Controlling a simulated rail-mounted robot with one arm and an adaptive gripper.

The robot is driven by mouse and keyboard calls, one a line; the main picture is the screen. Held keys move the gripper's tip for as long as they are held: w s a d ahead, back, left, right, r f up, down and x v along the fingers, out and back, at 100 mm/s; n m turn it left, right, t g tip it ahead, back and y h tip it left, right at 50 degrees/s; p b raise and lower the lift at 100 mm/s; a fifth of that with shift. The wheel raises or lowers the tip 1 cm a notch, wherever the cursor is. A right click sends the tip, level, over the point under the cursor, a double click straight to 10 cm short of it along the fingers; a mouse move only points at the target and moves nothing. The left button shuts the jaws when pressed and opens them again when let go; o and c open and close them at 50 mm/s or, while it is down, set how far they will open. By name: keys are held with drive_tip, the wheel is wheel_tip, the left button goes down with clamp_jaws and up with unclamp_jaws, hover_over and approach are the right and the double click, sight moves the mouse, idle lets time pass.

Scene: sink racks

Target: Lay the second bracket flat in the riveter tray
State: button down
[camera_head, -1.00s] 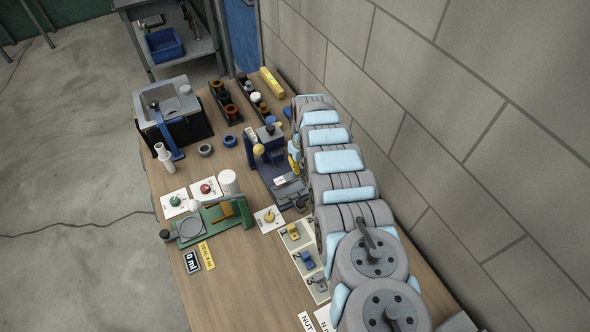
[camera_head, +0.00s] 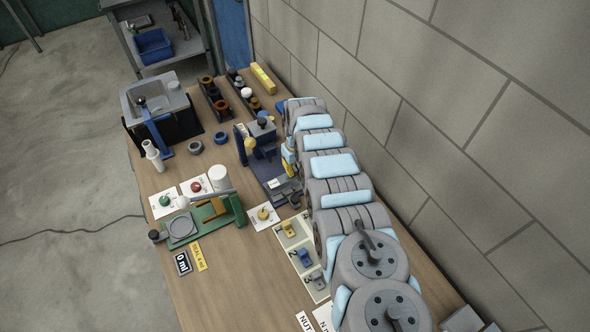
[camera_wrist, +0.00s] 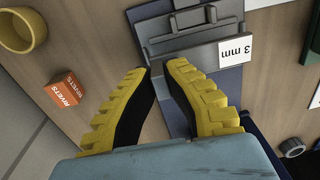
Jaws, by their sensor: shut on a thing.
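The blue riveter (camera_head: 262,146) stands on the bench left of my arm, with its grey tray (camera_head: 277,187) at the front. In the wrist view the grey tray area (camera_wrist: 195,52) lies beyond the fingertips, beside a "3 mm" label (camera_wrist: 235,50). My gripper (camera_wrist: 159,69) has yellow fingers with dark inner pads, closed close together at the tray's near edge. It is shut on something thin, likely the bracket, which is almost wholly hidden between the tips. I cannot tell whether it touches the tray. In the head view my arm mostly hides the gripper.
An orange rivets box (camera_wrist: 66,90) and a yellow cup (camera_wrist: 22,30) stand left in the wrist view. In the head view, a green fixture (camera_head: 208,220) and a numbered board (camera_head: 291,238) with small clamps stand nearby. The wall (camera_head: 440,120) is close behind my arm.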

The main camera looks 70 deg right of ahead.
drive_tip(key=shift+f, duration=0.25)
idle(0.7)
drive_tip(key=shift+f+b, duration=0.65)
drive_tip(key=shift+f, duration=0.3)
idle(0.9)
idle(0.4)
drive_tip(key=c, duration=1.2)
unclamp_jaws()
drive_tip(key=shift+o, duration=0.2)
drive_tip(key=shift+r, duration=0.75)
drive_tip(key=shift+s+r, duration=0.15)
drive_tip(key=shift+r, duration=0.8)
drive_tip(key=shift+s+d+r, duration=0.1)
drive_tip(key=shift+r, duration=2.05)
drive_tip(key=shift+d+r, duration=0.1)
drive_tip(key=shift+r, duration=2.05)
